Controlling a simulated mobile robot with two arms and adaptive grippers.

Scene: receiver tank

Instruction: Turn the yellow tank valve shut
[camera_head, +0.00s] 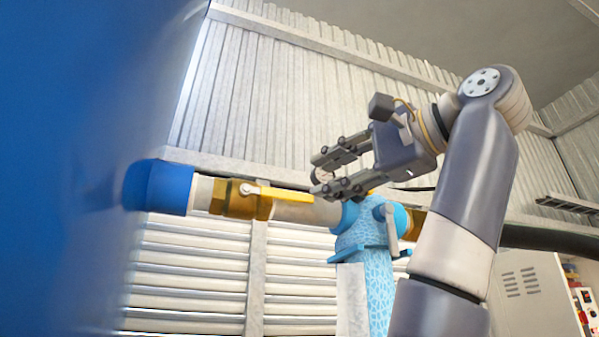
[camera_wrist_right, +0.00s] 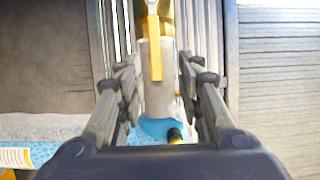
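The yellow valve lever (camera_head: 280,194) is on a brass valve body (camera_head: 232,198) in the grey pipe beside the tank. It lies along the pipe, its free end pointing right toward my right gripper. In the right wrist view the lever (camera_wrist_right: 155,52) runs down the middle, in line with the pipe. My right gripper (camera_head: 317,175) is open and empty, just beyond the lever's free end. In the wrist view its fingers (camera_wrist_right: 158,78) stand apart on either side of the pipe and lever, with no visible contact. My left gripper is not in view.
The large blue tank (camera_head: 75,150) fills the left, with a blue pipe fitting (camera_head: 160,187). A light-blue patterned fitting (camera_head: 365,240) with a grey handle (camera_head: 391,222) stands below my right gripper. A white control cabinet (camera_head: 525,290) is at lower right. Corrugated walls lie behind.

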